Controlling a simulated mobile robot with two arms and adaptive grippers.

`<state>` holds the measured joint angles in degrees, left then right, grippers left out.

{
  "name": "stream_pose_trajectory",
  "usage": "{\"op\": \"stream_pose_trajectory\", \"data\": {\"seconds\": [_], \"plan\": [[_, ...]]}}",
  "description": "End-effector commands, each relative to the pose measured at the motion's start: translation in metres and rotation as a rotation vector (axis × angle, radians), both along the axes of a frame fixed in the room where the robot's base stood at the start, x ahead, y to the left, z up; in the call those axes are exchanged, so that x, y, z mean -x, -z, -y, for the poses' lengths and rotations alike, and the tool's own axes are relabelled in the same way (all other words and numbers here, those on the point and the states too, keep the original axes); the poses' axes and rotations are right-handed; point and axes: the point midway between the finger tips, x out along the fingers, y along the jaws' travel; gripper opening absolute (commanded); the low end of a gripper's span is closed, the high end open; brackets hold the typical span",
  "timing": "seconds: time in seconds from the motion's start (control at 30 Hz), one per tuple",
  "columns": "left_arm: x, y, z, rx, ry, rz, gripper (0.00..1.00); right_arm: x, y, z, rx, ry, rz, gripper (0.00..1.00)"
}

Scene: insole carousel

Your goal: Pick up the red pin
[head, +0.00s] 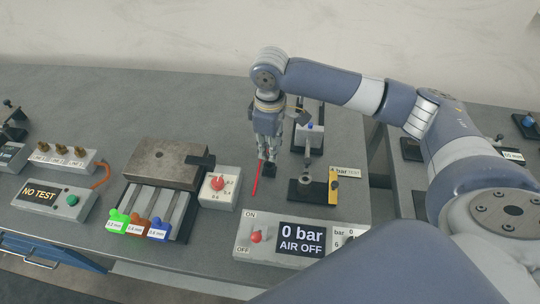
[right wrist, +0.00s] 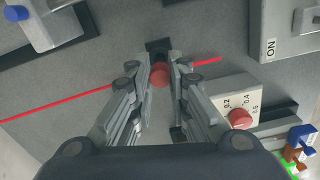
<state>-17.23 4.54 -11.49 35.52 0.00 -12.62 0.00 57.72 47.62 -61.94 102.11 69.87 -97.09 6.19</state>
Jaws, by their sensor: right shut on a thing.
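My right gripper (head: 266,153) points down over the middle of the table, left of the small black fixture. In the right wrist view its fingers close in around the round red end of the red pin (right wrist: 160,75), which sits between the fingertips. The fingers hide most of the pin, and I cannot tell in the head view whether it touches the table. My left gripper is not in view.
A thin red line (head: 255,182) crosses the table top beside the gripper. The pressure panel (head: 243,247) stands in front, the red-knob dial box (head: 229,199) and metal block (head: 168,164) to the left. A black fixture with a yellow part (head: 333,189) stands to the right.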

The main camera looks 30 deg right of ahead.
Motion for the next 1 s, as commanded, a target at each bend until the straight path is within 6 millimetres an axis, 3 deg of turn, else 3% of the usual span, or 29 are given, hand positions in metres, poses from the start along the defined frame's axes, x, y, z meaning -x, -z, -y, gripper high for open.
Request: {"op": "stream_pose_trajectory", "data": {"seconds": [0.6,1.0], "plan": [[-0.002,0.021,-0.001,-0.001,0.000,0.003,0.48,0.111,-0.012,-0.085,-0.002,-0.004,0.001,0.00],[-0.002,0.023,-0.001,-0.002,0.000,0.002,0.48,0.128,-0.014,-0.097,0.001,0.001,-0.001,0.00]]}}
